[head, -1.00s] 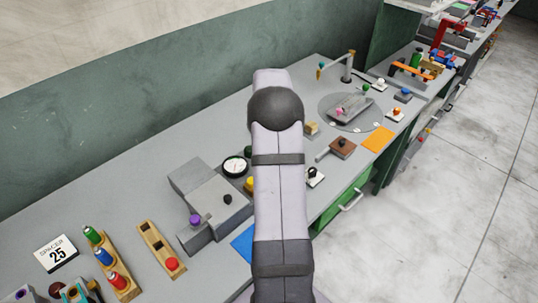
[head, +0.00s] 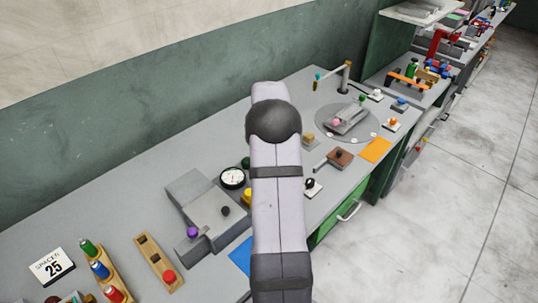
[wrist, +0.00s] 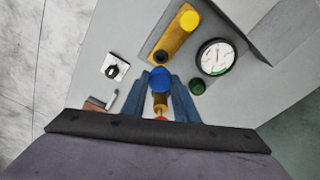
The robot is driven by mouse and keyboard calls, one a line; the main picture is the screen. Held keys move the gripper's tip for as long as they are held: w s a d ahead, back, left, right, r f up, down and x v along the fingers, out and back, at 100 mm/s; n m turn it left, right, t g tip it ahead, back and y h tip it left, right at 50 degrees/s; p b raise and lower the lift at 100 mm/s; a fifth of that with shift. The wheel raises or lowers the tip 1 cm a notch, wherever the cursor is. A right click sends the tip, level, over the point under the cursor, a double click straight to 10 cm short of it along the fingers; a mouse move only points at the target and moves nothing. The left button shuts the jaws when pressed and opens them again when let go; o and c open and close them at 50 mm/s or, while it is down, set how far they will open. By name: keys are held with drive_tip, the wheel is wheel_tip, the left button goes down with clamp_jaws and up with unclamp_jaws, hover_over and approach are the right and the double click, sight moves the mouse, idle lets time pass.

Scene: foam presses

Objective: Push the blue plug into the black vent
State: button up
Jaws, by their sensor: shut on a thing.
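In the wrist view my gripper (wrist: 159,98) is shut on the blue plug (wrist: 159,77), whose round top shows between the blue-grey fingertips. Just beyond the plug is a yellow block (wrist: 174,36) with a yellow knob (wrist: 189,20) and a dark round spot (wrist: 160,57). This spot may be the black vent, but I cannot tell for certain. The plug overlaps the block's near end in the picture; I cannot tell whether they touch. In the head view my arm hides the gripper and plug, and only a bit of yellow (head: 248,195) shows beside it.
A white dial (wrist: 215,57) and a dark green knob (wrist: 197,87) are right of the yellow block in the wrist view. A white switch (wrist: 117,67) is to its left. In the head view a grey stepped fixture (head: 205,205) stands left of my arm.

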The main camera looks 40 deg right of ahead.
drive_tip(key=shift+f+b, duration=1.6)
drive_tip(key=shift+f, duration=1.2)
drive_tip(key=shift+f+b, duration=0.85)
drive_tip(key=shift+f, duration=1.15)
drive_tip(key=o, duration=1.1)
drive_tip(key=shift+o, duration=0.2)
drive_tip(key=shift+r, duration=0.2)
drive_tip(key=shift+s+a+r+b, duration=0.15)
drive_tip(key=shift+r+b, duration=0.3)
drive_tip(key=shift+r, duration=0.7)
drive_tip(key=shift+a+r+b, duration=0.15)
drive_tip(key=shift+r+b, duration=0.35)
drive_tip(key=shift+r, duration=0.7)
drive_tip(key=shift+s+a+r+b, duration=0.15)
drive_tip(key=shift+r+b, duration=0.3)
drive_tip(key=shift+r, duration=0.7)
drive_tip(key=shift+w, duration=0.1)
